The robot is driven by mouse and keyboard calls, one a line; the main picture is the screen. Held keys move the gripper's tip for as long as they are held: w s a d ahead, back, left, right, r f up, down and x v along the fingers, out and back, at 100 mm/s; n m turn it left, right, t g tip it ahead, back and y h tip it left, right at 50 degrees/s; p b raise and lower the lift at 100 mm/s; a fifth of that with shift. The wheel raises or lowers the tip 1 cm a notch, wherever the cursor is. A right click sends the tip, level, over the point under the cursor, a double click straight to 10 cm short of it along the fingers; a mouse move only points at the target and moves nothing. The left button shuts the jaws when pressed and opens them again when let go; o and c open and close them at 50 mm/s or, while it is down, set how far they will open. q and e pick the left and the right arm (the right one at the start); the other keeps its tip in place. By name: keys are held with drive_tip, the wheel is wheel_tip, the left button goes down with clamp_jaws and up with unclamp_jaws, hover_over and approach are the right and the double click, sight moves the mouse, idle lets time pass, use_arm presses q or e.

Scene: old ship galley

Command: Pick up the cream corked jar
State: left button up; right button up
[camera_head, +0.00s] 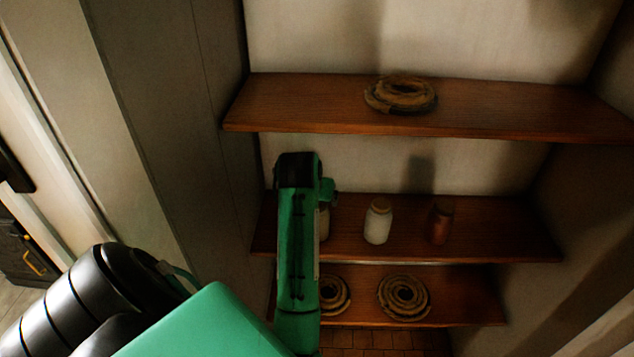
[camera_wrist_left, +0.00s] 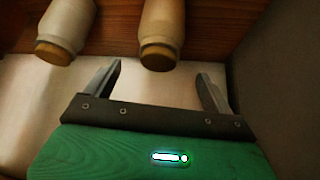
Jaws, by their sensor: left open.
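Two pale corked jars show in the wrist view, which appears upside down. One beige-cream jar (camera_wrist_left: 160,30) has its cork end between and just beyond the fingertips of my left gripper (camera_wrist_left: 159,72). The gripper is open and empty, with no contact visible. The other pale jar (camera_wrist_left: 65,25) is to its left, outside the fingers. In the head view the beige-cream jar (camera_head: 324,222) stands upright on the middle shelf, mostly hidden by my left arm. The whiter corked jar (camera_head: 377,222) stands to its right. My left fingers are hidden there.
A reddish-brown jar (camera_head: 440,223) stands further right on the middle shelf (camera_head: 500,240). A rope coil (camera_head: 401,95) lies on the upper shelf (camera_head: 520,105), above the jars. Two more coils lie on the lower shelf (camera_head: 470,308). A side wall (camera_head: 190,120) is close on the left.

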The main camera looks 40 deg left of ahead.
sight(324, 211)
use_arm(q)
drive_tip(key=shift+w+a+f, duration=0.2)
drive_tip(key=shift+w+f, duration=0.1)
drive_tip(key=shift+f, duration=0.2)
drive_tip(key=shift+w+a+f, duration=0.15)
drive_tip(key=shift+w+f, duration=0.05)
drive_tip(key=shift+f, duration=0.05)
drive_tip(key=shift+p+x, duration=0.95)
drive_tip(key=shift+p, duration=0.1)
drive_tip(key=shift+p+x, duration=0.45)
drive_tip(key=shift+x, duration=0.65)
drive_tip(key=shift+w+f, duration=0.2)
drive_tip(key=shift+f, duration=0.4)
use_arm(e)
drive_tip(key=r, duration=0.1)
drive_tip(key=w+a+r, duration=0.1)
drive_tip(key=r, duration=0.1)
drive_tip(key=shift+w+a+r, duration=0.1)
drive_tip(key=shift+w+r, duration=0.1)
